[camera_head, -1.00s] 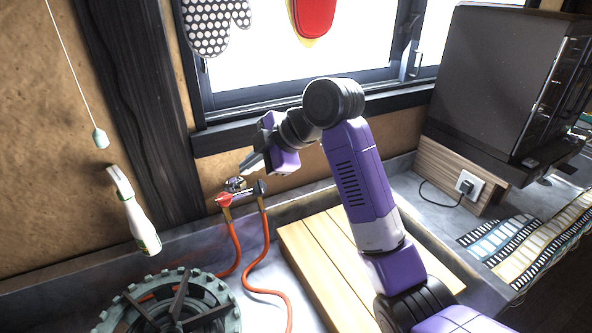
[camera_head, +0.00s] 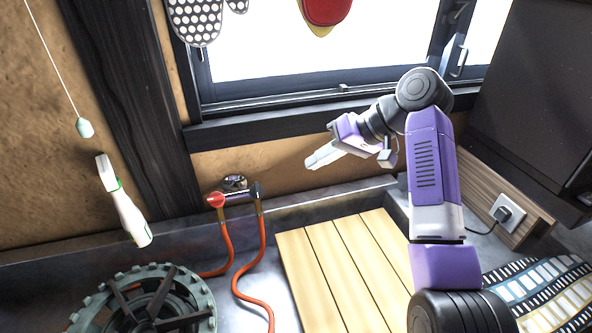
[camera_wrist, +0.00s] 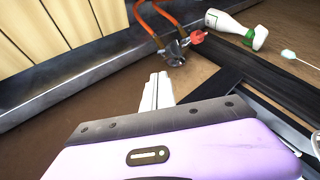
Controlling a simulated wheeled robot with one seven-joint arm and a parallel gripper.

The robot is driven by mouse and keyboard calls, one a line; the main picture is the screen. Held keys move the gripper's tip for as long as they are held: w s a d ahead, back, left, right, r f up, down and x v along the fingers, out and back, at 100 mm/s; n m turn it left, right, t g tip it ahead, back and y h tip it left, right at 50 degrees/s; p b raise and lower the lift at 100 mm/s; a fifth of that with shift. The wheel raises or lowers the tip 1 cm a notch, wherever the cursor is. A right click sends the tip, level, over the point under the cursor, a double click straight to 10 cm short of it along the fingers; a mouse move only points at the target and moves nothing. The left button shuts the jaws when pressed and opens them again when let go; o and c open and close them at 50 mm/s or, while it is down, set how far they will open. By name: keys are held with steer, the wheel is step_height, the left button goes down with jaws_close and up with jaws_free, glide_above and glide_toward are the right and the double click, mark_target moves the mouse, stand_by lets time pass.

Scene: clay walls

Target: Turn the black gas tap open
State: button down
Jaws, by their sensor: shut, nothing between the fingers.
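The black gas tap (camera_head: 257,190) sits on the wall fitting, to the right of the red tap (camera_head: 216,200). Its handle looks roughly upright, in line with the hose below it. In the wrist view the black tap (camera_wrist: 175,57) is just beyond my fingertips, with the red tap (camera_wrist: 197,37) next to it. My gripper (camera_head: 312,164) is shut and empty, in the air to the right of the taps and apart from them. Its closed fingers (camera_wrist: 159,82) also show in the wrist view.
Orange hoses (camera_head: 262,250) run down from the taps towards the gas burner (camera_head: 205,295). A wooden slatted board (camera_head: 335,255) lies below my gripper. The window ledge (camera_head: 300,125) is above.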

mark_target(261, 186)
steer(key=a+f, duration=0.2)
steer(key=a, duration=0.1)
steer(key=w+a+f+p, duration=0.1)
steer(key=a+f, duration=0.1)
steer(key=a, duration=0.1)
steer(key=a+f+p, duration=0.1)
steer(key=a+f, duration=0.1)
steer(key=a, duration=0.1)
steer(key=shift+w+a+f, duration=0.2)
steer(key=shift+a, duration=0.1)
steer(key=shift+a+f+p, duration=0.1)
steer(key=shift+a+p, duration=0.2)
steer(key=shift+a, duration=0.2)
steer(key=shift+s, duration=0.1)
